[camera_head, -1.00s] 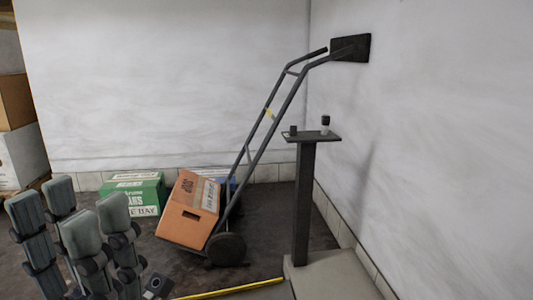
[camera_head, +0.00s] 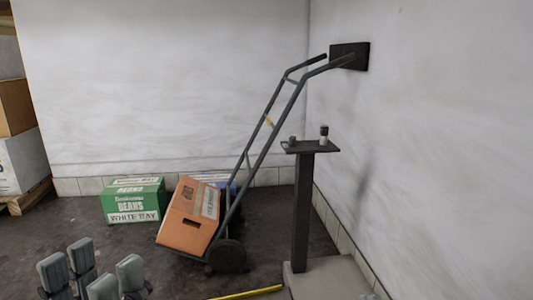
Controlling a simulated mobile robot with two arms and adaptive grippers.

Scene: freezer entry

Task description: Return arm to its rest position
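My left gripper (camera_head: 92,273) is in the lower left corner of the head view, low in the picture. Its grey padded fingers point up, with a visible gap between them, and nothing is between them. It is apart from the boxes and the hand truck. The lower part of the gripper and its arm are cut off by the bottom edge. My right gripper does not show.
A hand truck (camera_head: 262,150) leans back, carrying an orange-brown box (camera_head: 184,222). A green box (camera_head: 133,201) stands behind it. A dark post (camera_head: 303,205) with small items on top stands right, on a grey base. Boxes (camera_head: 22,160) stand on a pallet far left.

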